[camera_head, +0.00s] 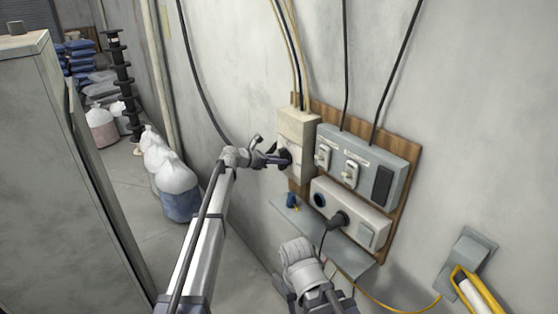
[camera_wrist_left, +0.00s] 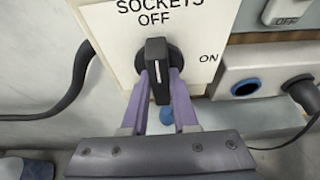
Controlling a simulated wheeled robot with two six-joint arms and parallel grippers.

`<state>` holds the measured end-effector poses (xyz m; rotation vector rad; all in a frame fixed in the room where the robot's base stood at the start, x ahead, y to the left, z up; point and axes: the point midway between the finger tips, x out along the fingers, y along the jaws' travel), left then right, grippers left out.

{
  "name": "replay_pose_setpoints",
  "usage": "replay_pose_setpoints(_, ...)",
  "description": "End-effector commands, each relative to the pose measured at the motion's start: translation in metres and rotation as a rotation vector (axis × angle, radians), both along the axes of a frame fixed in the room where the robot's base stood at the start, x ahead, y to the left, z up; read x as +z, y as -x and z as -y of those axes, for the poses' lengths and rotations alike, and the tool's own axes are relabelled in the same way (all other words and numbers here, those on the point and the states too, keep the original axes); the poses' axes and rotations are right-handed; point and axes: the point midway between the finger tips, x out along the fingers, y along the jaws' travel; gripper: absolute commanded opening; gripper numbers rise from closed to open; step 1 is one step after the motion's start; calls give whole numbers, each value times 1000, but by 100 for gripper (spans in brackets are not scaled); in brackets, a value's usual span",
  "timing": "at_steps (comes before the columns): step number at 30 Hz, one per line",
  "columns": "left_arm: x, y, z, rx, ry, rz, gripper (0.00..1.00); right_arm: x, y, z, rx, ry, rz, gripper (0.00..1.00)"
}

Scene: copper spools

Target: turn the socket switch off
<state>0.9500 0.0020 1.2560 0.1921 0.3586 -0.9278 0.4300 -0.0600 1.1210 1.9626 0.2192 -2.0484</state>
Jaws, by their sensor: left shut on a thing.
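The socket switch is a black knob (camera_wrist_left: 157,70) on a cream box (camera_head: 298,130) on the wall. In the left wrist view its plate (camera_wrist_left: 112,30) reads SOCKETS and OFF above the knob, and ON to its right. The knob's handle stands upright, in line with OFF. My left gripper (camera_wrist_left: 160,85) is shut on the handle, one purple finger on each side. In the head view my left gripper (camera_head: 276,159) reaches the box from the left and partly covers the knob. The fingers of my right gripper are not visible.
A grey panel (camera_head: 384,150) with switches is right of the box. Below it, a socket strip (camera_head: 372,213) holds a black plug (camera_head: 338,221). A small shelf (camera_head: 345,258) juts out below. Cables run up the wall. A grey cabinet (camera_head: 50,180) stands left; white sacks (camera_head: 176,180) lie behind.

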Motion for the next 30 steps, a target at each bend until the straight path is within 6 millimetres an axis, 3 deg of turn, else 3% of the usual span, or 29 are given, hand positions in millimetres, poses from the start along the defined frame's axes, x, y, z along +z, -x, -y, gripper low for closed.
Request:
replay_pose_setpoints(17, -1, 2, 0, -4, 12, -23, 0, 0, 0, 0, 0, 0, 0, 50)
replay_pose_setpoints(18, -1, 2, 0, -4, 12, -23, 32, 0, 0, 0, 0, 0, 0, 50)
replay_pose_setpoints(25, 0, 1, 0, -2, 12, -20, 57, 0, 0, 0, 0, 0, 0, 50)
replay_pose_setpoints(30, 0, 0, 0, -1, 13, -19, 57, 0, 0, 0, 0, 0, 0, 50)
